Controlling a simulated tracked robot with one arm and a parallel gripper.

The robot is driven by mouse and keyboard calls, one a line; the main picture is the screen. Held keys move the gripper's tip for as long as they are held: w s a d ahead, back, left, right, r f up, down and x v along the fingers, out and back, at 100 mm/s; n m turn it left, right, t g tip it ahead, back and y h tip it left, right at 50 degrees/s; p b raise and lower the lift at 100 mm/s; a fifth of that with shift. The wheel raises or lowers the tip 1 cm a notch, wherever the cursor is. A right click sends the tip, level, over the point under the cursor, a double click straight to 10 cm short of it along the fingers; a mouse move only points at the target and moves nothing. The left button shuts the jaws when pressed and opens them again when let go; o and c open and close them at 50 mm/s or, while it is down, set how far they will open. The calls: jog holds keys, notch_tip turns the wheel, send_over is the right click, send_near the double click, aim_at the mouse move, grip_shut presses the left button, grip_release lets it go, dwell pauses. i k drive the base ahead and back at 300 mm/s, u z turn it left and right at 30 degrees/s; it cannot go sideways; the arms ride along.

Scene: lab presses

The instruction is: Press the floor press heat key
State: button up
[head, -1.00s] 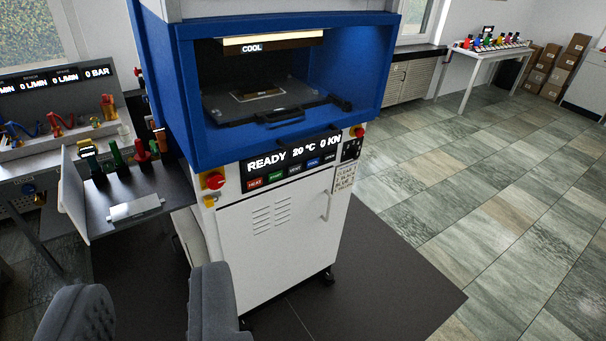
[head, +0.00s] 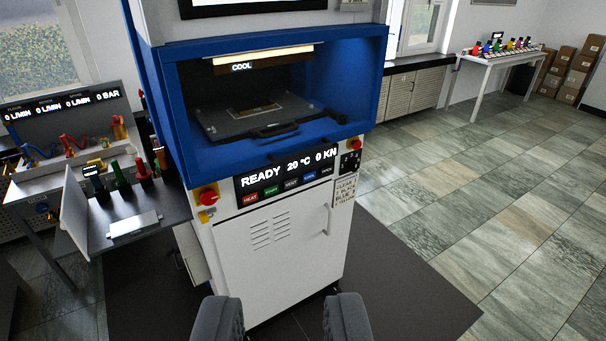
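The floor press (head: 282,245) is a white cabinet with a blue open-fronted chamber above it. Its black panel reads "READY 20 °C 0 KN". Below the readout is a row of coloured keys, and the red heat key (head: 251,199) is at the left end. A tray with a black handle lies inside the chamber, under a sign reading "COOL". My gripper (head: 288,315) is at the bottom of the view, its two grey fingers wide apart with nothing between them. It is apart from the press, in front of and below the panel.
A red rotary knob (head: 208,196) sits left of the keys, and a red button (head: 356,143) sits right of the readout. A side shelf (head: 170,212) with coloured-handled tools adjoins the press on the left. The tiled floor (head: 450,210) at right is open.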

aim_at(246, 199)
jog(key=z, duration=0.05)
jog(key=i, duration=1)
jog(key=u, duration=0.05)
